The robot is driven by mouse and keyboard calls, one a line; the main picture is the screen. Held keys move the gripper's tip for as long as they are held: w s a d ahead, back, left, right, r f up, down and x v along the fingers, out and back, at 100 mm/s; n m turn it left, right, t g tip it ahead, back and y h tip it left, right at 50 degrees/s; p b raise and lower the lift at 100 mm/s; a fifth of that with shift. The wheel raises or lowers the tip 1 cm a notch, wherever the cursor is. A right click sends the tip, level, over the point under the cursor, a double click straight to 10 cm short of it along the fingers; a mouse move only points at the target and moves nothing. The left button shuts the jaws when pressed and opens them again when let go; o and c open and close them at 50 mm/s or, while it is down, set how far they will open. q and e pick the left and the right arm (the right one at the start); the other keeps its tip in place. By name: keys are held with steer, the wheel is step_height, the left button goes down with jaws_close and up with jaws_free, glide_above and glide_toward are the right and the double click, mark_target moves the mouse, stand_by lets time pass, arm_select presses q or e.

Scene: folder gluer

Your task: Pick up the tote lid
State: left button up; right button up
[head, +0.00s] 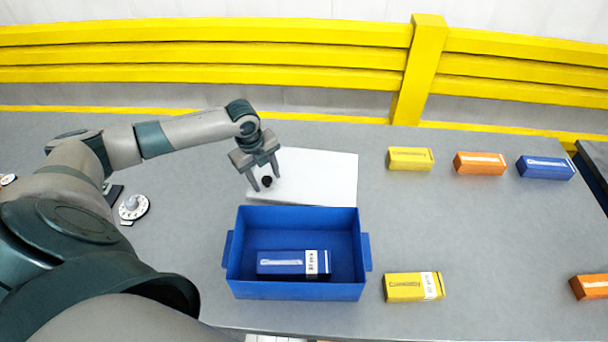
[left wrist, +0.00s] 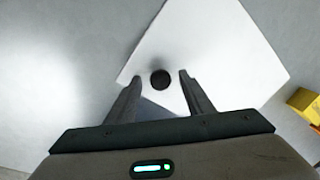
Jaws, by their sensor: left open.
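The tote lid (head: 320,175) is a flat white panel lying on the grey table behind the blue tote (head: 297,292). A small dark round knob (head: 267,181) stands on the lid toward its left side. In the left wrist view the lid (left wrist: 225,60) appears tilted, with the knob (left wrist: 161,79) ahead of the fingers. My left gripper (head: 262,186) is open, pointing down over the lid, and its fingertips (left wrist: 160,74) are on either side of the knob with gaps showing. The tote is open and holds a blue box (head: 280,262). My right gripper is not in view.
Yellow (head: 410,159), orange (head: 480,163) and blue (head: 545,167) boxes stand at the back right. Another yellow box (head: 412,287) lies right of the tote, and an orange one (head: 590,286) at the right edge. A dial-like object (head: 133,207) is at the left. A yellow barrier (head: 200,55) runs behind the table.

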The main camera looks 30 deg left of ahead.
arm_select(q)
jaws_close()
steer(key=shift+r, duration=0.15)
steer(key=shift+w+r+b, duration=0.1)
steer(key=shift+r+b, duration=0.4)
step_height(320, 180, up, 2)
steer(key=shift+r+b, duration=0.25)
steer(key=shift+b, duration=0.45)
steer(key=w+d+r+b, duration=0.3)
steer(key=d+r, duration=0.4)
steer(key=d, duration=0.4)
steer(key=shift+d+r+b, duration=0.15)
steer(key=shift+b, duration=0.15)
